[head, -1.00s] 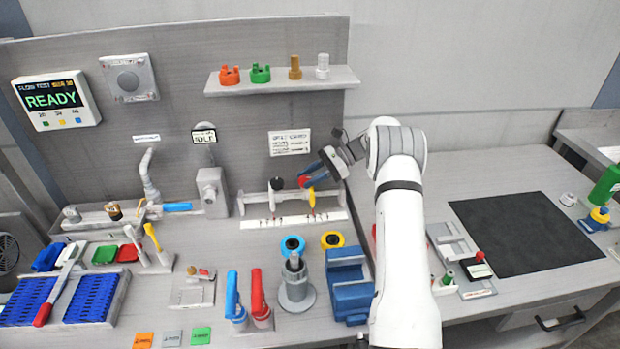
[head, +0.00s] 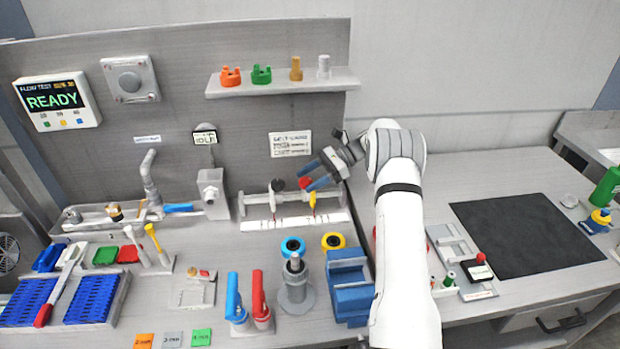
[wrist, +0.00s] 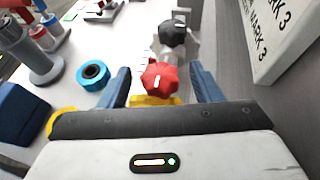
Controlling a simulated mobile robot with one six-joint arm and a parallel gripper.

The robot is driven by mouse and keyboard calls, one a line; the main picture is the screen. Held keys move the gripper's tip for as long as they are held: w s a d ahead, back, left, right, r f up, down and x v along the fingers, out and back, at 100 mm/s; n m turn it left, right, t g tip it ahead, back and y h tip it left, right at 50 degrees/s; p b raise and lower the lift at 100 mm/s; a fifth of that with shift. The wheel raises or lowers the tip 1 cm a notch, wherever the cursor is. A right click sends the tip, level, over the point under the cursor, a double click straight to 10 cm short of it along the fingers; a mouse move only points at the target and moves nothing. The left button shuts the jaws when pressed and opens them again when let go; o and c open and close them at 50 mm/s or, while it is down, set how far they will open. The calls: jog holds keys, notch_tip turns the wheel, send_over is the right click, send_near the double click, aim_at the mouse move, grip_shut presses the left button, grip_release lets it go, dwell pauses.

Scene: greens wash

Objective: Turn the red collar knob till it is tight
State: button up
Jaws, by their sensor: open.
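The red collar knob (head: 305,182) is a lobed red knob with a white mark line, above a yellow part (head: 313,202) on the low rack at the back of the bench. It also shows in the wrist view (wrist: 159,78), in front of my palm. My gripper (head: 314,175) is open. In the wrist view its two blue fingers (wrist: 162,86) stand on either side of the red knob, with a gap on both sides. I cannot tell whether the knob is tight.
A black knob (wrist: 172,33) sits beyond the red one on the same rack. A white label plate (head: 290,143) is on the wall behind. Blue (head: 293,246) and yellow (head: 333,241) rings, a grey post (head: 296,285) and a blue block (head: 348,285) stand in front.

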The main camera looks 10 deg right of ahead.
aim_at(310, 178)
jog(key=shift+r, duration=0.1)
notch_tip(310, 178, up, 10)
jog(key=b, duration=0.1)
jog(key=shift+b, duration=0.4)
